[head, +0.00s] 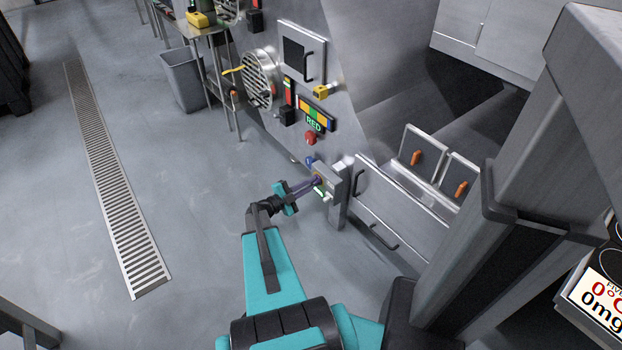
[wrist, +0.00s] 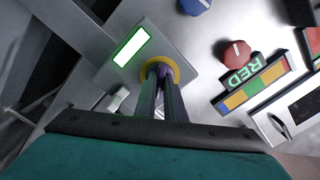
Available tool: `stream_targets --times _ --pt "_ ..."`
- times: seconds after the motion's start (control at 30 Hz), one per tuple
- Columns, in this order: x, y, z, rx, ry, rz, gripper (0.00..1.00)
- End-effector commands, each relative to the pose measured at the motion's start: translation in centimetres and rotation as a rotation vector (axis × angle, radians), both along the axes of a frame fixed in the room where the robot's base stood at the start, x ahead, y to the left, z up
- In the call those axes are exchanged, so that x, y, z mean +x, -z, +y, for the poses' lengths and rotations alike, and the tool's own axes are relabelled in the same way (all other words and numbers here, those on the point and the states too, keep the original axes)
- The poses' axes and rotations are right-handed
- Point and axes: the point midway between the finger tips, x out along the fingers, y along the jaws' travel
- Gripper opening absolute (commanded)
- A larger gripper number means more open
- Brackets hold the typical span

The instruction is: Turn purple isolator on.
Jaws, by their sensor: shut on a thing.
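The purple isolator (wrist: 163,72) is a small knob inside a yellow ring on a grey metal box. A lit green-bordered white panel (wrist: 131,47) sits beside the ring. In the head view the grey isolator box (head: 331,176) stands on a post at the machine's near corner. My gripper (wrist: 161,74) points straight at the box and is shut on the purple knob. It also shows in the head view (head: 314,183) at the box's front. The fingers cover most of the knob, so its turn angle cannot be read.
A blue knob (head: 310,160) and a red knob (head: 310,138) sit near the box, below a coloured sign reading RED (head: 316,114). Metal drawers with handles (head: 400,210) lie to the right. The floor to the left is open, with a long drain grate (head: 110,170).

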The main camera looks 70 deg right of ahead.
Motion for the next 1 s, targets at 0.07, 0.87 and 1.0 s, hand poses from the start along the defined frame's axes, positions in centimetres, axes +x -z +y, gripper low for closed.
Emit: stream_targets --times 0.07,0.87,1.0 --pt "0.04 -0.20 0.15 0.034 0.002 0.046 0.00" --pt "-0.07 -0.03 0.20 0.367 0.002 0.560 0.00" --pt "-0.10 0.06 0.22 0.421 0.002 0.643 0.00"
